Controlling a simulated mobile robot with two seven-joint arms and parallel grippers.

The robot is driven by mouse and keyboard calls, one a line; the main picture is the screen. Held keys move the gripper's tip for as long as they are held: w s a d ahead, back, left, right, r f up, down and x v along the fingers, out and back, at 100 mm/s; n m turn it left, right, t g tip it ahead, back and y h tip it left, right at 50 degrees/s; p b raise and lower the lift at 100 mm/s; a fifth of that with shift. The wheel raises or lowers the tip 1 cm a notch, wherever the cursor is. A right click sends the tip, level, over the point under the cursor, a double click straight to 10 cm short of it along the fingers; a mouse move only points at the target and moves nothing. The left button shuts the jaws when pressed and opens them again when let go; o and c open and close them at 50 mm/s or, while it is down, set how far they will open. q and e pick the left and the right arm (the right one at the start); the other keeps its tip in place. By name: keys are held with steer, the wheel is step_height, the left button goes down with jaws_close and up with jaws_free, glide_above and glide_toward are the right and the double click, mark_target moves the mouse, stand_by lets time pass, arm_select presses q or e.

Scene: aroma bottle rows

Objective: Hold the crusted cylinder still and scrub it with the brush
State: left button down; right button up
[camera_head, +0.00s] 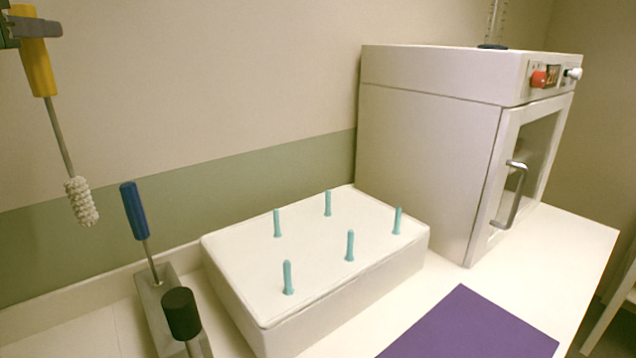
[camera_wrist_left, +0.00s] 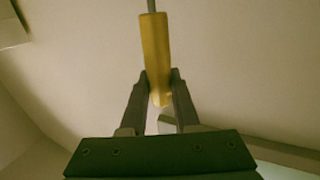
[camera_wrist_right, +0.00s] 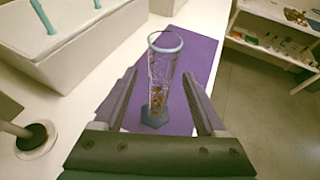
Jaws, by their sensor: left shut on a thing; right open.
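My left gripper (camera_wrist_left: 160,88) is shut on the yellow handle of the brush (camera_head: 38,65). The brush hangs in the air at the far left of the head view, its pale knobbly head (camera_head: 81,201) pointing down. My right gripper (camera_wrist_right: 163,90) is open. Between its fingers in the right wrist view stands a clear cylinder (camera_wrist_right: 163,75) with a blue rim, a dark hexagonal foot and brown crust low inside. It stands upright on the purple mat (camera_wrist_right: 200,55); I cannot tell whether a finger touches it. The cylinder is not in the head view.
A white block with several teal pegs (camera_head: 349,246) fills the middle. A grey holder (camera_head: 148,300) with a blue-handled tool (camera_head: 134,211) and a black-topped tool (camera_head: 181,313) stands left of it. A white cabinet (camera_head: 430,160) stands at the back right. The purple mat's visible part is bare in the head view.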

arm_select(q)
steer(key=shift+f+b, duration=0.6)
steer(key=shift+f, duration=0.15)
arm_select(e)
steer(key=x, duration=0.5)
steer(key=shift+w+d+f, duration=0.2)
steer(key=shift+w, duration=0.1)
steer(key=shift+c, duration=0.3)
jaws_close()
arm_select(q)
steer(key=shift+d, duration=0.1)
